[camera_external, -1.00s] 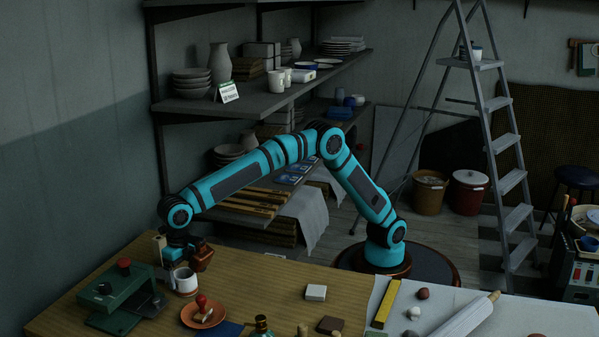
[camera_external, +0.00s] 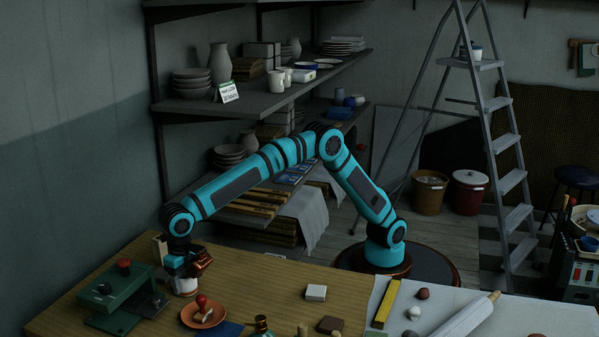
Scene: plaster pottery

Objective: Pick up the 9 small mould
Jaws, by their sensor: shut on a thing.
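My gripper (camera_external: 184,272) is at the left end of the wooden table, pointing down over a white, cup-like round thing (camera_external: 186,288). It appears shut on this thing's upper part. The fingertips are small, dark and partly hidden, so the exact grip cannot be made out. The white thing is upright and low at the table top. I cannot read any number or label that marks a 9 small mould. A small whitish block (camera_external: 316,292) lies on the table to the right, apart from my gripper.
A green press-like device (camera_external: 115,292) stands close to the left. A terracotta dish (camera_external: 204,314) with a red-knobbed stamp is just in front. A pale upright piece (camera_external: 159,244) stands behind my gripper.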

